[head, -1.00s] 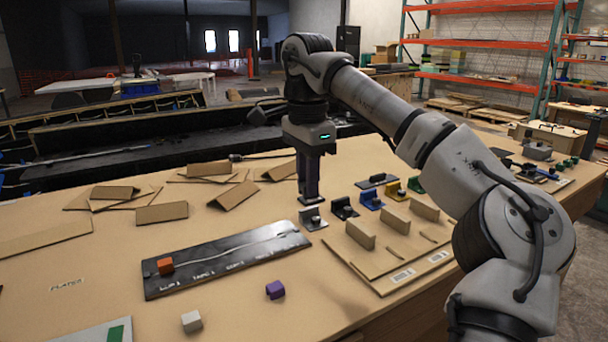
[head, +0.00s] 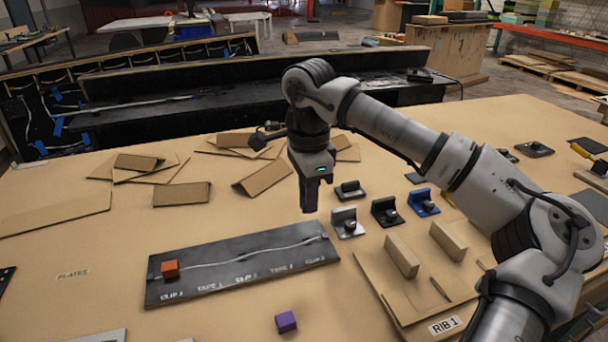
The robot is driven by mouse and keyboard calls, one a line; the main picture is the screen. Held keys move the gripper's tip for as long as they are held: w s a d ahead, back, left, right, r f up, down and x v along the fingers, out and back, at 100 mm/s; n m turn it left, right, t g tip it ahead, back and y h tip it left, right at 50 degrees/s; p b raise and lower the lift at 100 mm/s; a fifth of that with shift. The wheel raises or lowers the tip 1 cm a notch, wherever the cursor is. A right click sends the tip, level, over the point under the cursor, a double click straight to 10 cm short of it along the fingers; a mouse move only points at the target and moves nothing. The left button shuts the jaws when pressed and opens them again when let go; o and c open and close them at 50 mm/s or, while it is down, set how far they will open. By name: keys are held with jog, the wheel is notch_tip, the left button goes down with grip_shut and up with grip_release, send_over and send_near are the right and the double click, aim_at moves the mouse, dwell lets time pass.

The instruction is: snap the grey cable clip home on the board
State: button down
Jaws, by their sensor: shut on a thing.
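The dark board (head: 225,283) lies on the table at centre left, with a pale wavy cable along it and printed clip and tape labels. An orange block-like clip (head: 170,269) sits at its left end. My gripper (head: 309,208) points down, just beyond the board's right end and left of a grey bracket (head: 346,224). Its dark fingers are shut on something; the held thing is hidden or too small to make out. I cannot pick out the grey cable clip for certain. A purple block (head: 286,321) lies on the table in front of the board.
A black bracket (head: 386,212) and a blue bracket (head: 424,203) stand right of the grey one. A cardboard panel with upright ribs (head: 402,256) lies at the front right. Folded cardboard pieces (head: 181,194) lie behind the board. Table left of the board is mostly clear.

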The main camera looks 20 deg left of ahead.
jog(key=shift+w+a+f, duration=0.15)
jog(key=shift+a+f, duration=0.05)
jog(key=shift+f, duration=0.1)
jog(key=b, duration=0.4)
send_over(306, 242)
jog(key=shift+f, duration=3.15)
jog(key=shift+f+b, duration=1)
jog(key=shift+f, duration=0.15)
jog(key=c, duration=1.2)
grip_release()
jog(key=shift+r, duration=0.15)
notch_tip(306, 242, up, 14)
jog(key=shift+f+b, duration=0.2)
jog(key=shift+b, duration=0.4)
